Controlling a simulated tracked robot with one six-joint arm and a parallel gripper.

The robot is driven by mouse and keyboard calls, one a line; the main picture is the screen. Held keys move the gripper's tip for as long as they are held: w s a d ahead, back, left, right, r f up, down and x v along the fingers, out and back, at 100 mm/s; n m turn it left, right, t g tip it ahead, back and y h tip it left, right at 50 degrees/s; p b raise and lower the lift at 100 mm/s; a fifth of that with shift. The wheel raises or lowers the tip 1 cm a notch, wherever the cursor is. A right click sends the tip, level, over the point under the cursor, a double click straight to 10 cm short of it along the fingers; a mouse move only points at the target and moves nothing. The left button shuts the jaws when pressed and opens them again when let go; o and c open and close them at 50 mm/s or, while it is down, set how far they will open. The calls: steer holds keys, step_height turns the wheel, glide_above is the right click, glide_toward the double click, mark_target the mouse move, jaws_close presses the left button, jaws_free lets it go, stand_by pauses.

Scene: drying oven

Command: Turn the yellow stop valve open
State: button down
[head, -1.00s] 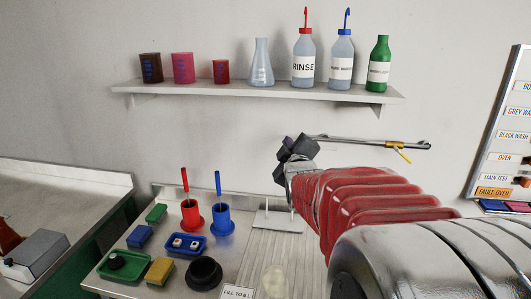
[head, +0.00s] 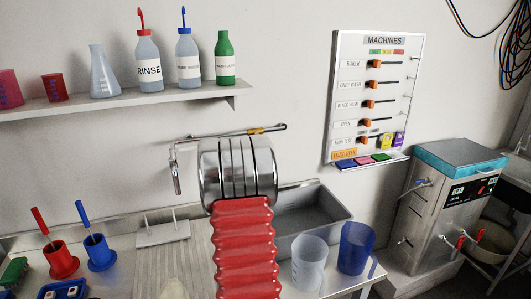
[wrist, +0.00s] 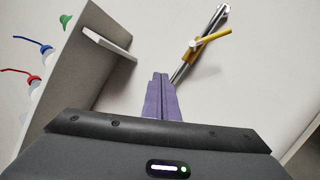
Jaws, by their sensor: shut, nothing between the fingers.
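The yellow stop valve (head: 256,131) sits on a thin metal pipe (head: 225,136) along the wall, below the shelf. In the head view only a small yellow patch shows, close along the pipe. In the wrist view the yellow lever (wrist: 214,40) stands out at a slant from the pipe, up and right of my fingers. My gripper (wrist: 160,76) is shut and empty, its purple fingers together. The fingertips appear apart from the lever; their distance is hard to judge. My arm hides the gripper in the head view.
A shelf (head: 120,103) with bottles is left of the pipe and also edges the wrist view (wrist: 75,70). Below are a sink (head: 315,215), a clear beaker (head: 309,262) and a blue beaker (head: 356,247). A machines panel (head: 375,95) hangs right.

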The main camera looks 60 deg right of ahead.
steer(key=s+f+n+g+h, duration=0.1)
steer(key=s+f+g, duration=0.1)
steer(key=f, duration=0.3)
steer(key=s+d+f+n+g+h, duration=0.1)
steer(key=s+f+g+h, duration=0.1)
steer(key=s+f, duration=0.3)
steer(key=shift+f+g, duration=0.75)
steer(key=shift+g, duration=0.05)
steer(key=x, duration=1.4)
steer(key=shift+r, duration=0.1)
